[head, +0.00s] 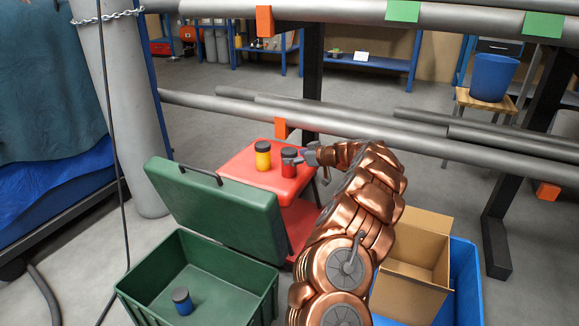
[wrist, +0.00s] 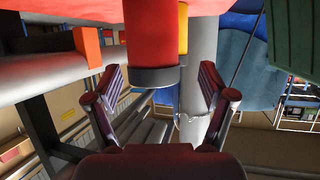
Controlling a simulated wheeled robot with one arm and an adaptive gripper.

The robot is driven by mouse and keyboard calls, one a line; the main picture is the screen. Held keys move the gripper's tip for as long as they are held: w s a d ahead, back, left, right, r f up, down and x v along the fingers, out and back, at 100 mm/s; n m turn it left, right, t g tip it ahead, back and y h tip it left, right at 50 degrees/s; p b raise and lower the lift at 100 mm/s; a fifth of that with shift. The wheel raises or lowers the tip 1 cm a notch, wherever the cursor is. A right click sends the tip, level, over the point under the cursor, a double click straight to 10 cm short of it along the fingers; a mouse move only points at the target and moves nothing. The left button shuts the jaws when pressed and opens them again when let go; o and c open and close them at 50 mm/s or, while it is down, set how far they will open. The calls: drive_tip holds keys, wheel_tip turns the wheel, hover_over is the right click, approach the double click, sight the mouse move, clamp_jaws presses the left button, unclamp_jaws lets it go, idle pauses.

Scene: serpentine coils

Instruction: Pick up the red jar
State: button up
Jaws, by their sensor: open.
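The red jar (head: 290,168) with a dark lid stands upright on a red stool (head: 245,179), at the right of a yellow jar (head: 263,158). My gripper (head: 298,158) is at the red jar's right side, close to its upper part. In the wrist view the scene is upside down, and the red jar (wrist: 152,35) hangs in the middle with its dark lid downwards. My gripper's fingers (wrist: 161,82) are open, one on each side of the lid in the picture. I cannot tell whether they touch the jar.
The yellow jar (wrist: 183,32) shows just behind the red one. An open green box (head: 215,282) holds a blue jar (head: 182,301). Long grey pipes (head: 380,128) run behind the stool. A cardboard box (head: 410,285) sits in a blue bin (head: 466,290) at right.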

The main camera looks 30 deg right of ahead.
drive_tip(key=shift+x, duration=0.9)
drive_tip(key=w+b, duration=0.1)
drive_tip(key=w+f+b, duration=0.1)
drive_tip(key=w, duration=0.1)
drive_tip(key=shift+f, duration=0.25)
drive_tip(key=shift+x, duration=0.8)
drive_tip(key=shift+r, duration=0.2)
drive_tip(key=c, duration=1.5)
